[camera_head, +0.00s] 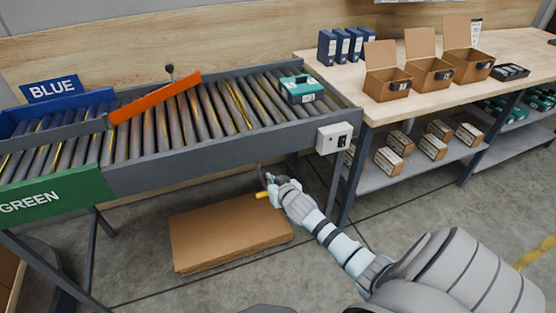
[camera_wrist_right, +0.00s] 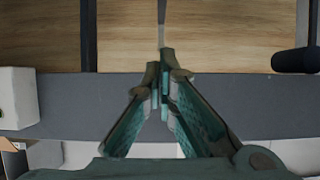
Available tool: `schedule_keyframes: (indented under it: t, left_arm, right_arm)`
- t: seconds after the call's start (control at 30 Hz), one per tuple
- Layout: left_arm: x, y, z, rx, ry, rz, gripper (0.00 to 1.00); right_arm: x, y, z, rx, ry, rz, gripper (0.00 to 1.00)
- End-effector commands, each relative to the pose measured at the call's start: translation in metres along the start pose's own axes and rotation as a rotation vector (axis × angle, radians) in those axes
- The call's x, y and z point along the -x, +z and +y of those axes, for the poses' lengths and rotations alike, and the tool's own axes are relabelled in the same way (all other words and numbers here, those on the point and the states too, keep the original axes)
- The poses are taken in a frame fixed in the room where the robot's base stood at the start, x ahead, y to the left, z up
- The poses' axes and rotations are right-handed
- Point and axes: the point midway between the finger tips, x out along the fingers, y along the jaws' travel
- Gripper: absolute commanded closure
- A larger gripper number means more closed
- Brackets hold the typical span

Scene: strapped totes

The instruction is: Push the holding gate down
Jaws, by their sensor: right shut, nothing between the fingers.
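No part stands out clearly as the holding gate. An orange bar (camera_head: 155,98) lies slanted across the roller conveyor (camera_head: 215,148), with a black knob (camera_head: 169,69) on a short stem behind it. A teal box (camera_head: 301,89) sits on the rollers near the right end. My right gripper (camera_head: 264,180) is in front of and below the conveyor's side rail, apart from the orange bar and the box. In the right wrist view its fingers (camera_wrist_right: 163,75) are together and empty, and a thin grey strip (camera_wrist_right: 162,22) shows beyond their tips. My left gripper is out of view.
A white control box (camera_head: 334,137) is on the rail's right end. Flat cardboard (camera_head: 225,232) lies on the floor below. A table (camera_head: 345,83) with open cartons stands right. BLUE (camera_head: 53,87) and GREEN (camera_head: 35,202) signs mark the left end.

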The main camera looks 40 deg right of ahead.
Motion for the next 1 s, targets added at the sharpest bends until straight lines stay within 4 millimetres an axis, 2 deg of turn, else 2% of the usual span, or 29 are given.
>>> schedule_keyframes:
  t: [0.1, 0.3, 0.9, 1.0]
  left_arm:
    - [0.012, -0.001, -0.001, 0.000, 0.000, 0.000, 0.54]
    - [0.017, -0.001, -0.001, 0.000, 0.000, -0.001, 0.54]
    - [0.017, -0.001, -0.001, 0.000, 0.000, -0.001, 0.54]
    - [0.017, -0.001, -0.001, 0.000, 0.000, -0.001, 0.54]
  right_arm:
    - [0.027, -0.002, 0.000, 0.003, 0.000, -0.001, 1.00]
    - [0.052, 0.000, 0.000, 0.002, 0.000, 0.001, 1.00]
    - [0.055, 0.001, 0.000, 0.000, 0.000, 0.001, 1.00]
    - [0.055, -0.001, -0.002, 0.046, -0.007, 0.010, 1.00]
